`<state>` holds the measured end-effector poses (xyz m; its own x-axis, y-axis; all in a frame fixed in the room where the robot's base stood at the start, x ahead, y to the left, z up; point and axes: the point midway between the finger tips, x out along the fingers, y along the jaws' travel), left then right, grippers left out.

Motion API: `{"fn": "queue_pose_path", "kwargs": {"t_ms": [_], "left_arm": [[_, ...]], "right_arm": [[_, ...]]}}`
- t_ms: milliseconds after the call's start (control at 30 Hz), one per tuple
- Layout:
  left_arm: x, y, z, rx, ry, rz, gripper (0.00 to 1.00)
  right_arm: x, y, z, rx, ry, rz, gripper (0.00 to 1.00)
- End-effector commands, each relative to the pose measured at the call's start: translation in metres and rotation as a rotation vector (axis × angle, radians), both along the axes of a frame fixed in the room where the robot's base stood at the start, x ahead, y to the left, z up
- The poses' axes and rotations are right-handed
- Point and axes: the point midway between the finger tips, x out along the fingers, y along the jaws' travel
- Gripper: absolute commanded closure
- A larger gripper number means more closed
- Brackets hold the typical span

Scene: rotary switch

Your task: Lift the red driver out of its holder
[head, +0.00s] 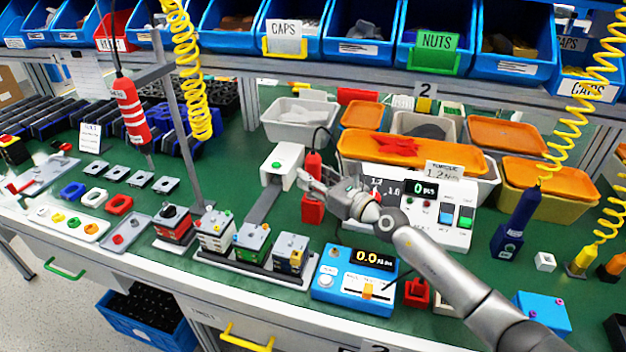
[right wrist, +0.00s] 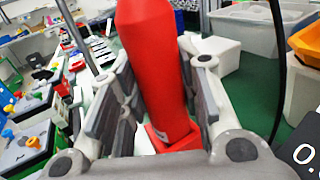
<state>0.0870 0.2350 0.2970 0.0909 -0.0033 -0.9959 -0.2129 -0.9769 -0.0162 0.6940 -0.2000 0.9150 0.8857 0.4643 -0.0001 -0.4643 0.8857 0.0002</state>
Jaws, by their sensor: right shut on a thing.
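The red driver (head: 313,164) stands upright in its red holder (head: 312,207) on the green bench, just right of a white device. My right gripper (head: 312,184) reaches in from the right and is shut around the driver. In the right wrist view the driver (right wrist: 155,60) fills the space between the two finger pads, slightly tilted in the picture. The red holder (right wrist: 172,138) shows below it, and the driver's lower end goes down to it. A dark cord runs from the driver's top. My left gripper is not in view.
A white control panel (head: 425,215) stands behind my right forearm. A blue torque meter (head: 352,284) and a row of small switch boxes (head: 250,241) are in front. Another red driver (head: 131,110) hangs at left. Trays (head: 410,152) stand behind.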

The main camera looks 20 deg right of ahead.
Motion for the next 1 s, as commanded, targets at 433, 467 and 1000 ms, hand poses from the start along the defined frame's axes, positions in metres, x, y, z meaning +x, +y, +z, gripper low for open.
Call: {"fn": "queue_pose_path", "kwargs": {"t_ms": [433,467,1000], "left_arm": [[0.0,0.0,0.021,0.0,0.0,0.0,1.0],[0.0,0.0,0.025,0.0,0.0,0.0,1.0],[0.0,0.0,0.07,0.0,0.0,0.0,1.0]], "right_arm": [[0.0,0.0,0.027,0.001,-0.005,-0.001,1.0],[0.0,0.0,0.032,0.001,-0.005,-0.001,1.0],[0.0,0.0,0.102,0.002,-0.004,-0.001,1.0]]}}
